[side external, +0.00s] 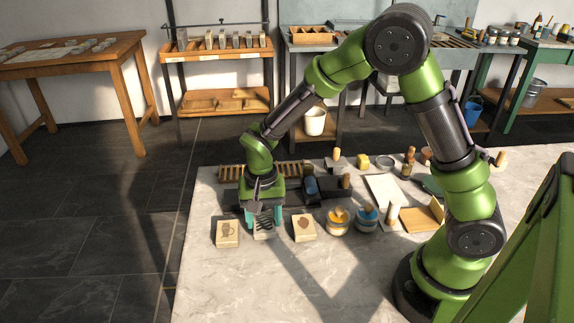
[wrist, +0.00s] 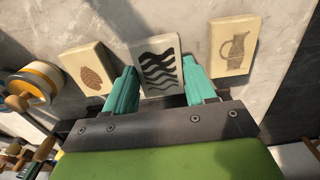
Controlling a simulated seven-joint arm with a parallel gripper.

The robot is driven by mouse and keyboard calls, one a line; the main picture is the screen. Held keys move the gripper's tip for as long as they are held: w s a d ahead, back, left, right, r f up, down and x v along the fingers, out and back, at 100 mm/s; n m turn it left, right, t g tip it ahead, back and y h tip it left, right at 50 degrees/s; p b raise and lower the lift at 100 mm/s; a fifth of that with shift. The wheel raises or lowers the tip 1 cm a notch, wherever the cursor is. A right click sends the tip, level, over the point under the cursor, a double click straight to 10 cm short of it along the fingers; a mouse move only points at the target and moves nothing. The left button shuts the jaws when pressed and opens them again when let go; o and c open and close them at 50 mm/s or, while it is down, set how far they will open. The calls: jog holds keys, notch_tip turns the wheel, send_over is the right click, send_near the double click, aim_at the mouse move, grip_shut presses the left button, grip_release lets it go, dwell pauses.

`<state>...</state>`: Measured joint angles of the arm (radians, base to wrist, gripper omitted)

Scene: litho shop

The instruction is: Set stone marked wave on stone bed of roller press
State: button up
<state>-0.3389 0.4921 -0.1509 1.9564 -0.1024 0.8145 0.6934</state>
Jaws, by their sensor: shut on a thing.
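The stone marked wave (wrist: 158,66) is a pale block with black wavy bands on its face. It is between the teal fingers of my gripper (wrist: 161,88), which is shut on it. In the side view the stone (side external: 264,229) shows between the fingertips of my gripper (side external: 264,218), low at the bench top; I cannot tell if it still touches the bench. A dark device with a blue part (side external: 312,188) stands just behind and right of my gripper; it may be the roller press, but its bed is not clearly seen.
A stone marked with a jug (side external: 227,233) lies left of my gripper, and one with a brown leaf-like mark (side external: 303,227) lies right. Ink tins (side external: 338,222) stand further right. A slatted wooden rack (side external: 232,173) is behind. The front of the bench (side external: 270,285) is clear.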

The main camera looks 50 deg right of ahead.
aim_at(264, 222)
jog(key=shift+r, duration=1.7)
notch_tip(264, 222, up, 7)
jog(key=w+d+m, duration=0.2)
jog(key=d+m, duration=1.1)
jog(key=m, duration=0.5)
jog(key=shift+w+a+f, duration=0.1)
jog(key=shift+a+f, duration=0.05)
jog(key=shift+f, duration=2.6)
jog(key=shift+w+a+f, duration=0.1)
jog(key=shift+a+f, duration=0.05)
jog(key=shift+f, duration=2.6)
jog(key=shift+f, duration=0.15)
